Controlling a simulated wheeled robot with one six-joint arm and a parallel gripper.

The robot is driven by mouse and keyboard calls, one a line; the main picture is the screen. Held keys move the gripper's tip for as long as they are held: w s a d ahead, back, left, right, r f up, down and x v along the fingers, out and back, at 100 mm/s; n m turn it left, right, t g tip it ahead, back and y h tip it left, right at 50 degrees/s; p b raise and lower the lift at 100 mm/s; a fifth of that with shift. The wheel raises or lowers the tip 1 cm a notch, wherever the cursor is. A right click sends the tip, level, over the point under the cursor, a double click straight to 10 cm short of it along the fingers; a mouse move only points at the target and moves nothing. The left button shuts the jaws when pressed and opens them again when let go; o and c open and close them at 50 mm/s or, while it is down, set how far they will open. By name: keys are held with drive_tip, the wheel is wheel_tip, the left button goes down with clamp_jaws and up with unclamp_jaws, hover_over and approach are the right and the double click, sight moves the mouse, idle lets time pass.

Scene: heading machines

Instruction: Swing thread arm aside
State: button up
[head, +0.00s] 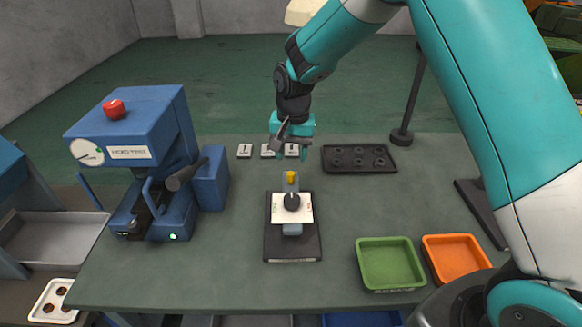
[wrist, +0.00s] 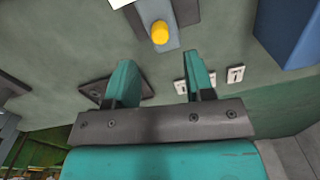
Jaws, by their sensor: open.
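A small fixture stands mid-table on a dark base plate (head: 307,241). It has a grey upright arm-like piece (head: 291,184) topped by a yellow knob (head: 291,177), a white plate (head: 278,212) and a black round knob (head: 291,201). I cannot tell for sure which part is the thread arm. My gripper (head: 290,150) is open and empty, above the table behind the fixture. In the wrist view my gripper (wrist: 160,62) has its fingers spread, and the yellow knob (wrist: 160,32) shows beyond the fingertips, apart from them.
A blue machine (head: 150,110) with a red button stands left. White tags (head: 245,151) and a dark tray with round recesses (head: 358,158) lie at the back. A thin dark post (head: 410,105) rises behind right. Green (head: 390,264) and orange (head: 455,258) bins sit front right.

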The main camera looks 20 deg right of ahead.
sight(291, 173)
wheel_tip(291, 173, down, 6)
drive_tip(key=shift+f+p, duration=0.15)
drive_tip(key=shift+p, duration=0.45)
drive_tip(key=shift+c, duration=0.4)
clamp_jaws()
drive_tip(key=shift+a, duration=0.1)
